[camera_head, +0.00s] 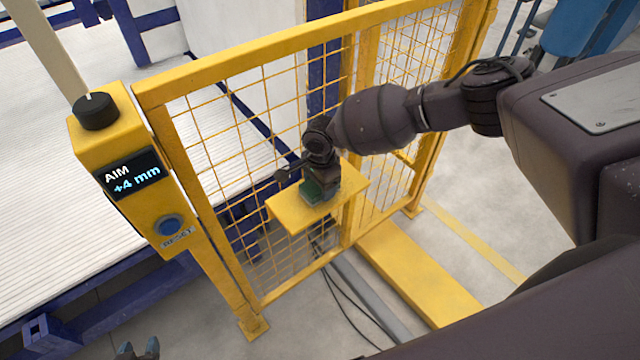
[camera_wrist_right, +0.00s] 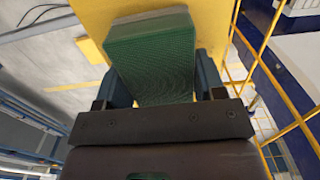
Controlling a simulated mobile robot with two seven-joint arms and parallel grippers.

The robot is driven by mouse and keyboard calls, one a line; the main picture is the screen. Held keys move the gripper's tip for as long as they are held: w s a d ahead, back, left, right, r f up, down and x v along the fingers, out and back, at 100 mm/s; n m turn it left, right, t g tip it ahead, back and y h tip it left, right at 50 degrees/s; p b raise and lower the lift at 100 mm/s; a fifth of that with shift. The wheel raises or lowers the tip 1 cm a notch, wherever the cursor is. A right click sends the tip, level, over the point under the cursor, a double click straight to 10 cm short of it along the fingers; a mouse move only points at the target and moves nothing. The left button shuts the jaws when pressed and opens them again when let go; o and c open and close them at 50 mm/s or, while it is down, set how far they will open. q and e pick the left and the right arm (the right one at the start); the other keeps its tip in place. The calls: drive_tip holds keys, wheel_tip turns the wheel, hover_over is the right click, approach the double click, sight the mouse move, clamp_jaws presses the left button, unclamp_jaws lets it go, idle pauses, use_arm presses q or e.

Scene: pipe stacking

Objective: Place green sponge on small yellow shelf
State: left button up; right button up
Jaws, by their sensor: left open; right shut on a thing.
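The green sponge (camera_head: 311,191) is at the small yellow shelf (camera_head: 293,217), which sticks out from the yellow mesh fence. My right gripper (camera_head: 322,186) is shut on the sponge and hides most of it in the head view. In the right wrist view the sponge (camera_wrist_right: 152,65) sits between the two dark fingers, with the yellow shelf (camera_wrist_right: 213,25) behind it. I cannot tell whether the sponge touches the shelf. My left gripper (camera_head: 138,351) shows only its two fingertips at the bottom left edge, apart and empty.
The yellow mesh fence (camera_head: 262,52) stands right behind the shelf. A yellow control post (camera_head: 135,150) with a black knob, a display and a blue button stands at the left. Cables and a yellow floor beam (camera_head: 415,275) lie below. A ribbed white surface (camera_head: 50,190) is beyond.

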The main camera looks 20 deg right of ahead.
drive_tip(key=o, duration=0.9)
drive_tip(key=shift+c, duration=0.2)
drive_tip(key=shift+r, duration=0.1)
wheel_tip(320, 180, up, 12)
drive_tip(key=shift+d, duration=0.2)
